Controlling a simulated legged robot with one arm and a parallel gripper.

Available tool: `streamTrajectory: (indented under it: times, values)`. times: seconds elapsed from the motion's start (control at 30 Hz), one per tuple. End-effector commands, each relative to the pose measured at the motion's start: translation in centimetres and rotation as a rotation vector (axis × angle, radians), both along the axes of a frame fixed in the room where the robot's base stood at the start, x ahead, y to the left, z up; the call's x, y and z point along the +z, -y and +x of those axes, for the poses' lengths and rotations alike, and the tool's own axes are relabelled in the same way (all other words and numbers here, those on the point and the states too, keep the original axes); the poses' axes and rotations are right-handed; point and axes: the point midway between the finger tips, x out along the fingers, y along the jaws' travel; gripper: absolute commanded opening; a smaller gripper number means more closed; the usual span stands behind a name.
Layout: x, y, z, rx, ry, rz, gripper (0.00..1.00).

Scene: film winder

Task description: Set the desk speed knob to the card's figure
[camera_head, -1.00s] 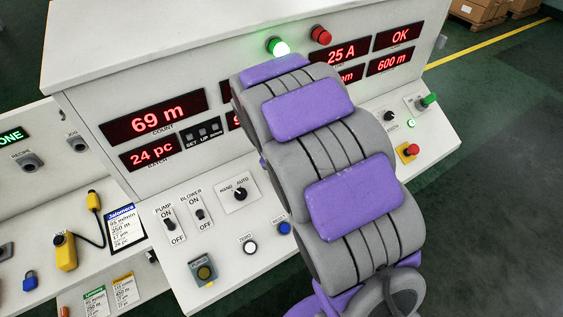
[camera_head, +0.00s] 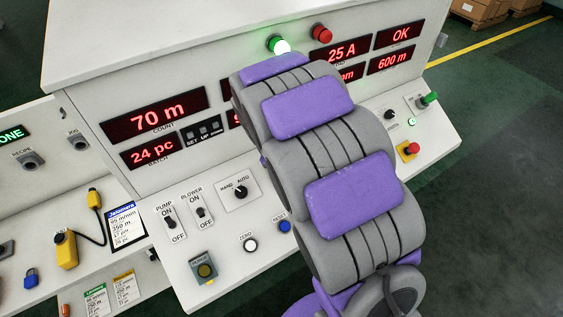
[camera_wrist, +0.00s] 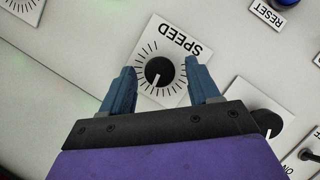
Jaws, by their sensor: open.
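In the wrist view the speed knob (camera_wrist: 159,71) is a round black knob with a white pointer line, in a ring of tick marks on a white plate lettered SPEED, upside down in this view. My gripper (camera_wrist: 162,78) is open, with one blue finger on each side of the knob and apart from it. In the head view my arm covers the speed knob and my gripper. The card with the blue header (camera_head: 125,226) stands at the left of the desk. Its top line seems to read 95 m/min, in small print.
Another black knob (camera_wrist: 266,123) lies close to the right finger in the wrist view, and a blue RESET button (camera_wrist: 284,3) is at the top right. The head view shows a HAND/AUTO switch (camera_head: 240,192), a ZERO button (camera_head: 250,245) and the count display (camera_head: 153,117) reading 70 m.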

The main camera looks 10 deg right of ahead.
Motion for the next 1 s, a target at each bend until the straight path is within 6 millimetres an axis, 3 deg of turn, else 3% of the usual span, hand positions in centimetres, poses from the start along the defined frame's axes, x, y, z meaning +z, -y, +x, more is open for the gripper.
streamTrajectory:
  times: [0.17, 0.7, 1.0]
  values:
    - [1.6, -0.4, -0.3, 0.000, 0.001, 0.000, 0.61]
    - [12.7, -3.3, -2.3, 0.003, 0.006, 0.001, 0.61]
    - [16.0, -4.1, -3.0, 0.002, 0.000, -0.001, 0.61]
